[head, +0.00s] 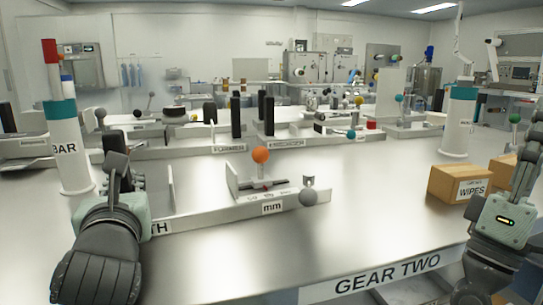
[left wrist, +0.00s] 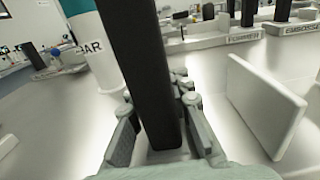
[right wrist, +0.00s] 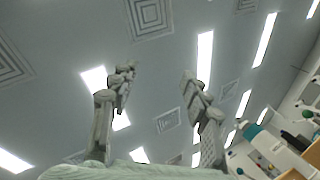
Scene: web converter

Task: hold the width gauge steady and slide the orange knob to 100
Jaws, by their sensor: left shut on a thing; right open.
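The width gauge (head: 225,209) is a long pale rail on the near table, with "TH" and "mm" visible on its front. The orange knob (head: 260,155) stands upright on a short post above a slot in the gauge; scale figures are too small to read. My left gripper (head: 122,172) is shut on a black upright post at the gauge's left end; the post (left wrist: 140,70) stands between the fingers in the left wrist view. My right gripper (right wrist: 158,88) is open and empty, fingers pointing up toward the ceiling, well right of the knob.
A cardboard "WIPES" box (head: 452,183) and a white and teal post (head: 459,125) stand at right. A "BAR" post (head: 68,155) stands behind my left gripper.

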